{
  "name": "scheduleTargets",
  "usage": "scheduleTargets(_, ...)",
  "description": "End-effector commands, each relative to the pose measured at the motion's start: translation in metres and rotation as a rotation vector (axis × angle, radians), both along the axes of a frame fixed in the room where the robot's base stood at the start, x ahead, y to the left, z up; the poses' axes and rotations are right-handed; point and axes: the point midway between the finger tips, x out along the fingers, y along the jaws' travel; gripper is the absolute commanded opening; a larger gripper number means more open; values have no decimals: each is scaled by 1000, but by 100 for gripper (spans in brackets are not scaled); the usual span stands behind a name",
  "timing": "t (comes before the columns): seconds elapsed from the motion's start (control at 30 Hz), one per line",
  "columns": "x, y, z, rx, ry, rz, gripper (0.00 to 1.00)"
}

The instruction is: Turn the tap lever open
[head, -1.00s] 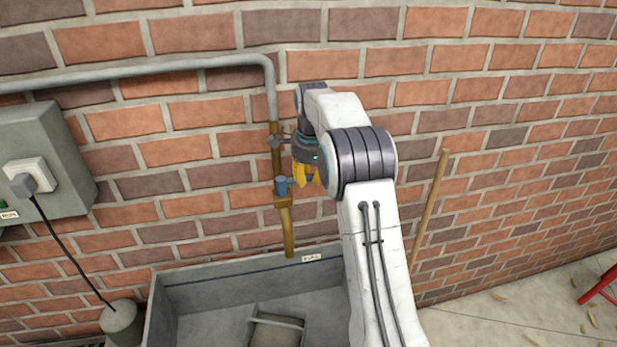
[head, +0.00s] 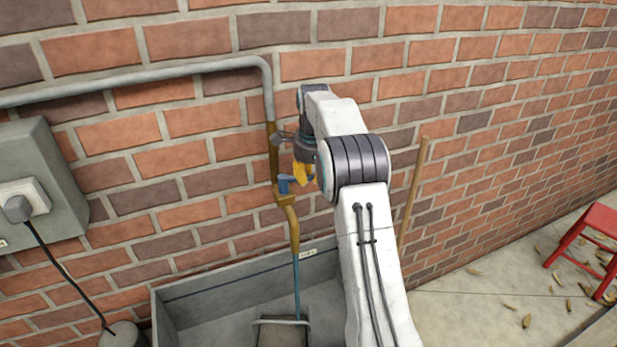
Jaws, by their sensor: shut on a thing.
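The brass tap (head: 290,215) stands on the wall at the end of a grey pipe, with its spout over the grey sink. Its blue lever (head: 287,183) points right, towards my gripper. My gripper (head: 303,176), with yellow fingers, is shut on the lever's right end; my arm partly hides the grip. A thin blue stream of water (head: 297,285) falls from the spout into the sink.
The grey sink (head: 215,278) lies below the tap, with a block-like thing (head: 283,334) under the stream. A grey box with a plug (head: 30,200) is on the wall at left. A wooden pole (head: 411,195) leans at right, and a red stool (head: 585,245) stands farther right.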

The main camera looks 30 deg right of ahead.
Motion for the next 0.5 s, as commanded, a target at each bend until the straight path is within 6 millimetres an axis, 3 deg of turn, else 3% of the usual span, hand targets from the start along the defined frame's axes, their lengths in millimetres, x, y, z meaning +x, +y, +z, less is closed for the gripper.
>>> scheduleTargets(0.13, -3, 1, -8, 6, 20, 1, 0)
scheduleTargets(0.17, -3, 1, -8, 6, 20, 1, 23)
scheduleTargets(0.5, -2, 0, -3, 2, 9, 1, 52)
